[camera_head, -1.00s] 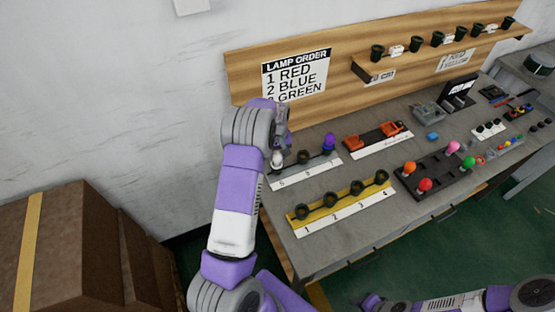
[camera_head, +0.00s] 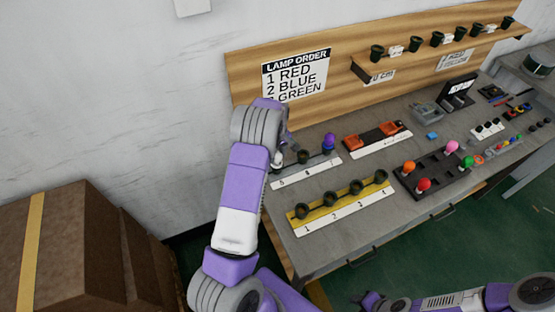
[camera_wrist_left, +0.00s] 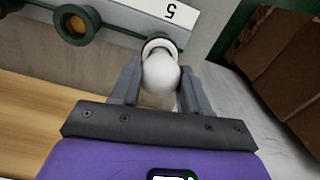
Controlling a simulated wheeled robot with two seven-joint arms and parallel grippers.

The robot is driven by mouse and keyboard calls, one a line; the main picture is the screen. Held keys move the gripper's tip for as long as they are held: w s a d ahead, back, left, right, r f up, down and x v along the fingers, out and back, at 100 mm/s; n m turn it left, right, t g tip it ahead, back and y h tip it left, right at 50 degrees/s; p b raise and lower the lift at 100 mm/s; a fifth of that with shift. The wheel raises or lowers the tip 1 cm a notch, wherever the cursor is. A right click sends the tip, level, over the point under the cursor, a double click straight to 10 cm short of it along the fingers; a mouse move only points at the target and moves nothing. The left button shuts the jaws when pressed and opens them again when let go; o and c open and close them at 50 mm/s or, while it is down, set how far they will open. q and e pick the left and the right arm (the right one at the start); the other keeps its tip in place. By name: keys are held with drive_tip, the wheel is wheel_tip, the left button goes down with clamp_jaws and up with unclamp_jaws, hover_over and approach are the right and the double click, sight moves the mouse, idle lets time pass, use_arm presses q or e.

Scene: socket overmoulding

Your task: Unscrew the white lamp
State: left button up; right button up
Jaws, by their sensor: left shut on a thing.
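The white lamp (camera_wrist_left: 161,75) sits in the socket numbered 5, seen close up in the left wrist view. My left gripper (camera_wrist_left: 160,88) is shut on it, one finger on each side of the white bulb. In the head view my left gripper (camera_head: 279,158) is at the left end of the strip numbered from 5 (camera_head: 308,173), and the lamp is mostly hidden by my wrist. The neighbouring socket (camera_wrist_left: 77,25) is empty. A purple lamp (camera_head: 329,143) stands in the strip's right socket. My right arm shows at the lower right, but its gripper tips cannot be made out.
A yellow strip (camera_head: 342,209) with several empty sockets, numbered from 1, lies in front. A dark tray (camera_head: 433,182) holds several coloured lamps to the right. A wooden back board (camera_head: 340,75) with a shelf stands behind. Brown boxes (camera_head: 75,250) are at the lower left.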

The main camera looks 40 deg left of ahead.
use_arm(q)
drive_tip(key=shift+r+n+p, duration=0.15)
drive_tip(key=shift+n+p, duration=0.2)
drive_tip(key=shift+n, duration=1.85)
drive_tip(key=shift+n+p, duration=0.7)
drive_tip(key=shift+n, duration=0.5)
drive_tip(key=shift+n+p, duration=0.3)
drive_tip(key=shift+n, duration=0.8)
drive_tip(key=o, duration=1)
